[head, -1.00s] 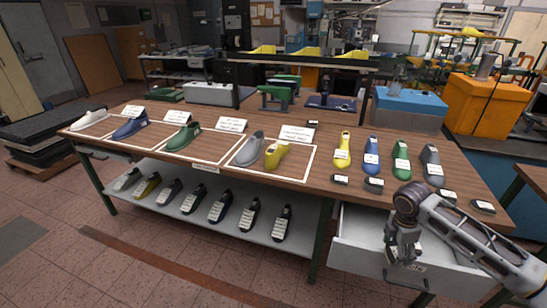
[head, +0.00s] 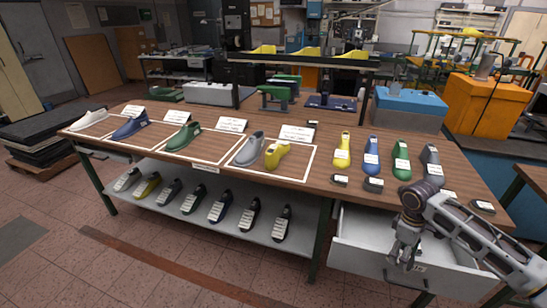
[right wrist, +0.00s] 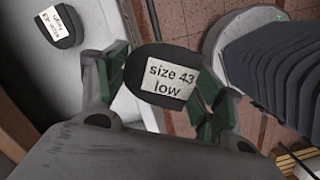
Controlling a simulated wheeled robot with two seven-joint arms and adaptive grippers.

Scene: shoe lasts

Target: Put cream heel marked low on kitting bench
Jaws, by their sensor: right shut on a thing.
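My right gripper (head: 402,262) is over the open drawer (head: 360,240) at the right front of the wooden bench (head: 335,195). In the right wrist view my right gripper (right wrist: 160,88) is shut on a heel (right wrist: 151,57). That heel looks dark grey, not cream, with a white label reading "size 43 low". The green finger pads press it from both sides. A second dark heel (right wrist: 67,40), its label seemingly "size 43 high", lies on the pale drawer floor. My left gripper is not in view.
Lasts stand in outlined places with cards on the bench; a yellow one (head: 277,154) is rightmost there. More lasts, such as the green one (head: 401,160), stand at the right with small dark heels (head: 373,185) before them. A lower shelf (head: 180,205) holds several lasts.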

